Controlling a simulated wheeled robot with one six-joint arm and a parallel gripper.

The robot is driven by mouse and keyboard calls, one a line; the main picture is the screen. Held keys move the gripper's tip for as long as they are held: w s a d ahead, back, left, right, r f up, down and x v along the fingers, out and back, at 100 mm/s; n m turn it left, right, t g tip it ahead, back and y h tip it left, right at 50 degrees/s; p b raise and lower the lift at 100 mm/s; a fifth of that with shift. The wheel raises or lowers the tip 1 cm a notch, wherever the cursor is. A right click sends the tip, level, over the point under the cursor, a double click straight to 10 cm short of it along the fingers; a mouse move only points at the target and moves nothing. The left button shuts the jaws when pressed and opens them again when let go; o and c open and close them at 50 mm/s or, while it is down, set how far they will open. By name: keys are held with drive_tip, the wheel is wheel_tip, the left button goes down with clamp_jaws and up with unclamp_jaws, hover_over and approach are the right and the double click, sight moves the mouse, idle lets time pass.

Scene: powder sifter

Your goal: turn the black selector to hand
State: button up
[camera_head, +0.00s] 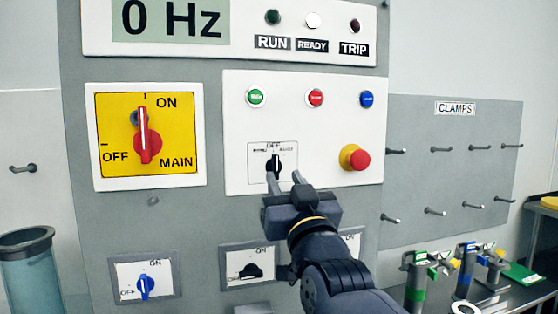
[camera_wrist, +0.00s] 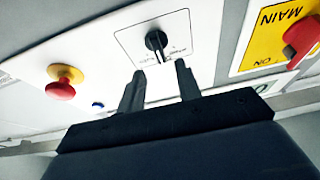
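The black selector (camera_head: 274,164) sits on a small white plate labelled OFF at the top, with smaller words to the left and right. Its white pointer line looks about upright, toward OFF. In the wrist view the selector (camera_wrist: 156,42) is a round black knob just beyond my fingers. My gripper (camera_head: 283,178) is in front of the selector's lower part, fingers apart. In the wrist view my gripper (camera_wrist: 158,82) is open with nothing between the fingertips, and the knob lies ahead of the gap. I cannot tell whether a finger touches it.
The white panel holds green (camera_head: 256,97), red (camera_head: 316,97) and blue (camera_head: 367,98) buttons and a red emergency stop (camera_head: 359,159) to the right. A yellow main switch (camera_head: 146,137) is to the left. Lower switches (camera_head: 146,287) sit below. Clamps (camera_head: 465,270) stand at right.

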sight(277, 164)
drive_tip(key=shift+p+x, duration=0.75)
drive_tip(key=shift+x, duration=1.8)
drive_tip(key=shift+c, duration=0.2)
drive_tip(key=c, duration=0.6)
